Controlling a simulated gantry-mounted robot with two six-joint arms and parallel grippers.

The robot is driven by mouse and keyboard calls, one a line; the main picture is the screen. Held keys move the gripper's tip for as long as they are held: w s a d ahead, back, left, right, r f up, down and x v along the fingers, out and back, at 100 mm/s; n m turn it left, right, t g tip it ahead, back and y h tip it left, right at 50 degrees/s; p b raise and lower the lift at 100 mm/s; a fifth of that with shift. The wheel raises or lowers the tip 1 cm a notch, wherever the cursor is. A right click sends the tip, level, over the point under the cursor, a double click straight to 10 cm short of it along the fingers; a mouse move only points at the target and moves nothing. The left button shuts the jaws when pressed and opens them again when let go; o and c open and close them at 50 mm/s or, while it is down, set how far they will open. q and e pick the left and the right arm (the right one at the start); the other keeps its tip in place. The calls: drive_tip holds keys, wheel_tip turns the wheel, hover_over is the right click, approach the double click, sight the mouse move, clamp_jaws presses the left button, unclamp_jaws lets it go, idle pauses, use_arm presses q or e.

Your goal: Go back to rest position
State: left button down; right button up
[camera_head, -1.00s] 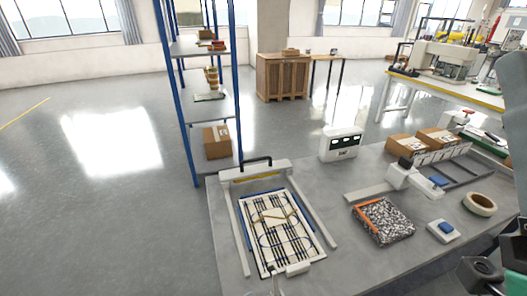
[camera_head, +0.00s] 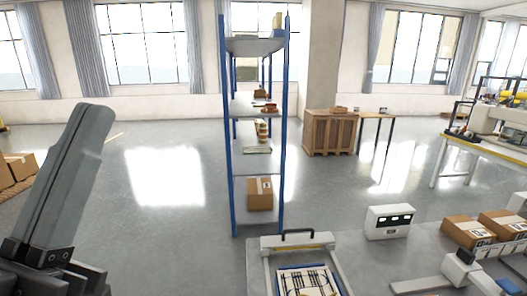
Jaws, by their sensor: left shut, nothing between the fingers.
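My left gripper (camera_head: 88,120) stands at the left edge of the head view, pointing up, with its dark wrist at the lower left corner. It is shut and holds nothing. It is raised in front of the open floor, apart from the worktable. My right gripper is not in view.
The worktable (camera_head: 372,258) is at the lower right, with a framed mesh panel (camera_head: 307,284), a white device (camera_head: 389,222) and cardboard boxes (camera_head: 468,231). A blue-post shelf (camera_head: 228,140) stands behind it. Bare floor (camera_head: 165,215) lies between my left gripper and the shelf.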

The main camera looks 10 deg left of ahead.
use_arm(q)
wheel_tip(320, 180, up, 37)
drive_tip(key=w+n+p, duration=0.1)
drive_tip(key=n+p, duration=0.1)
drive_tip(key=p, duration=3.6)
drive_tip(key=shift+g, duration=0.4)
drive_tip(key=shift+w, duration=0.1)
